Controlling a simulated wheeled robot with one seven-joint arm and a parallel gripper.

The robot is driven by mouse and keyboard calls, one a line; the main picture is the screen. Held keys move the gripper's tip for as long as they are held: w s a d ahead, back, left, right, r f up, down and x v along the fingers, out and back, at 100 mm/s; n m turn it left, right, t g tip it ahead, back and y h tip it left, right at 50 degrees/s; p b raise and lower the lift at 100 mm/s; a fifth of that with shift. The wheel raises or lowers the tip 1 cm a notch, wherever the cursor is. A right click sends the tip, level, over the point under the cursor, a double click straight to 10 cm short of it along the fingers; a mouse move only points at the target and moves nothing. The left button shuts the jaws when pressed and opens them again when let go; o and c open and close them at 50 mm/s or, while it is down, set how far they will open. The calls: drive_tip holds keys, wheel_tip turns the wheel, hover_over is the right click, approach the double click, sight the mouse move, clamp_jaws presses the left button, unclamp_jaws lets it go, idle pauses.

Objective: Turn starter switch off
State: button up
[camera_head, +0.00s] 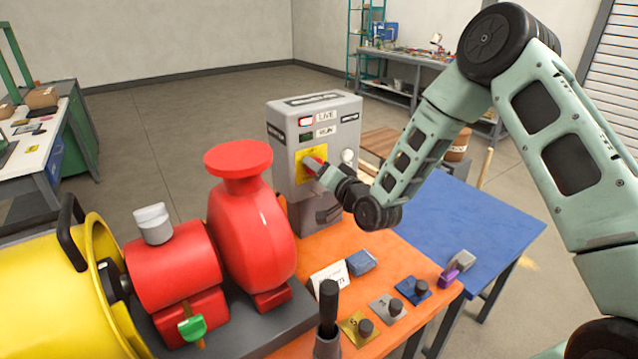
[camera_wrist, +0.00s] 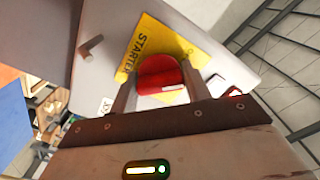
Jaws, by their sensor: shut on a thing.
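The starter switch is a red knob (camera_wrist: 160,76) on a yellow plate (camera_wrist: 152,42) marked STARTER in the wrist view. It sits on the front of a grey control box (camera_head: 345,107), which has LIVE and RUN windows near its top. My gripper (camera_wrist: 160,90) has one finger on each side of the red knob and is shut on it. In the head view my gripper (camera_head: 326,174) reaches the yellow plate (camera_head: 308,172) from the right, and most of the knob is hidden. A pale line marks the knob's front face.
A red pump (camera_head: 250,220) stands left of the box on an orange bench (camera_head: 390,262). Numbered plates with black knobs (camera_head: 395,307), a blue block (camera_head: 361,262) and a purple-and-grey padlock-like piece (camera_head: 457,268) lie at the bench's front right. A blue table (camera_head: 480,225) stands behind.

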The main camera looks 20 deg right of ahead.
drive_tip(key=n+b, duration=0.2)
drive_tip(key=b, duration=0.1)
drive_tip(key=n+b, duration=0.3)
drive_tip(key=b, duration=0.1)
drive_tip(key=shift+f+n, duration=0.3)
drive_tip(key=shift+f, duration=0.1)
drive_tip(key=n+b, duration=0.1)
drive_tip(key=b, duration=0.1)
drive_tip(key=n+b, duration=0.2)
drive_tip(key=shift+r, duration=0.25)
drive_tip(key=shift+n, duration=0.4)
drive_tip(key=o, duration=1)
drive_tip(key=shift+r, duration=0.1)
drive_tip(key=shift+c, duration=0.2)
drive_tip(key=b+v, duration=1.5)
drive_tip(key=v, duration=0.2)
drive_tip(key=shift+s, duration=0.2)
